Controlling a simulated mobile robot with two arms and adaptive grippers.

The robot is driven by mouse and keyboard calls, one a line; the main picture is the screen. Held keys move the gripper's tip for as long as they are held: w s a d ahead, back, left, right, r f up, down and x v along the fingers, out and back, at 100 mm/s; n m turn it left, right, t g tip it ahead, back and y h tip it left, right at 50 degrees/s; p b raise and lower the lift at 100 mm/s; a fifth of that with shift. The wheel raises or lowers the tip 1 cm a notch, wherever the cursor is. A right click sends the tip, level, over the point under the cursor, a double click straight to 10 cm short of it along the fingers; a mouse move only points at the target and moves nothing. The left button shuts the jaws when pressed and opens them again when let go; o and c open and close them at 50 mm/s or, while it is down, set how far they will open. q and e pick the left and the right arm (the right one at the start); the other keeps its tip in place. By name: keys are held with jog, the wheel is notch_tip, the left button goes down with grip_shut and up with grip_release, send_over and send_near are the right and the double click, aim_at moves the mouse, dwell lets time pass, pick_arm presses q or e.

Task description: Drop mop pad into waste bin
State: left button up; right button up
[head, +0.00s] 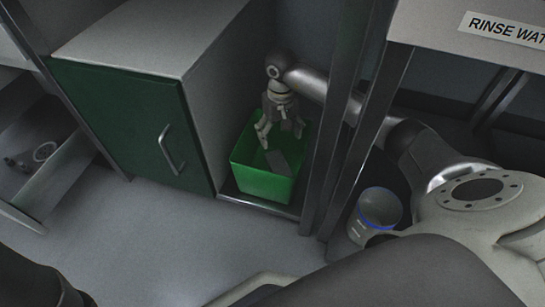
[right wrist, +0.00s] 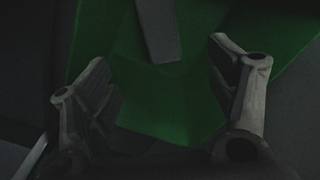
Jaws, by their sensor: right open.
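The green waste bin (head: 262,184) stands on a low dark shelf between the cabinet and a metal post. A grey flat piece, which looks like the mop pad (head: 279,162), is inside the bin, tilted against its inner side. In the right wrist view the grey pad (right wrist: 158,30) lies beyond the fingers, against the green bin (right wrist: 195,115). My right gripper (head: 271,136) points down at the bin's mouth, above the pad. My left gripper is not visible.
A grey cabinet with a green door (head: 130,125) stands left of the bin. An open drawer (head: 50,175) is at far left. Metal posts (head: 340,120) rise right of the bin, near my arm. A grey bucket with a blue band (head: 380,207) stands further right.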

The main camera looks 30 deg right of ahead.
jog(key=shift+r, duration=0.1)
notch_tip(320, 180, up, 12)
dwell(0.5)
